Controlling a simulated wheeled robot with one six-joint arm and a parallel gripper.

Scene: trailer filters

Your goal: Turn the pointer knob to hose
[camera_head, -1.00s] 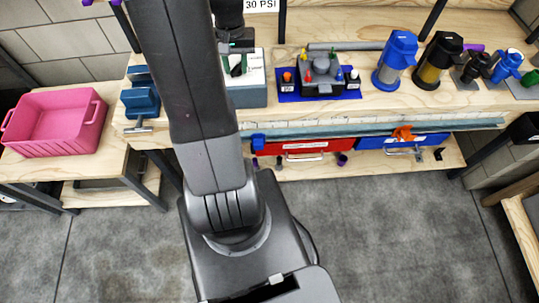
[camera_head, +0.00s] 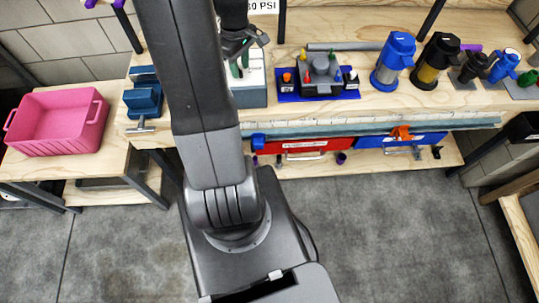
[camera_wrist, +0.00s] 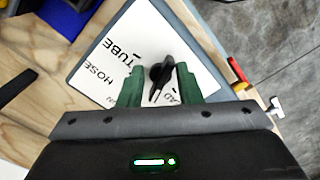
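The pointer knob (camera_wrist: 160,72) is black and sits on a white panel (camera_wrist: 115,57) in the wrist view. The panel is printed with HOSE and TUBE to the left of the knob; another label by the right finger is partly hidden. My gripper (camera_wrist: 158,80) has its two green fingers on either side of the knob, with a gap showing beside it, so it looks open. Which way the knob points is hard to tell. In the head view, the panel tops a grey-green box (camera_head: 252,92) on the bench, with my gripper (camera_head: 241,62) over it; the knob is hidden there.
Blue and black filter housings (camera_head: 393,60) are farther right. A blue vise (camera_head: 142,98) is left, and a pink bin (camera_head: 57,122) stands on a side table. A grey rod (camera_head: 345,46) lies behind.

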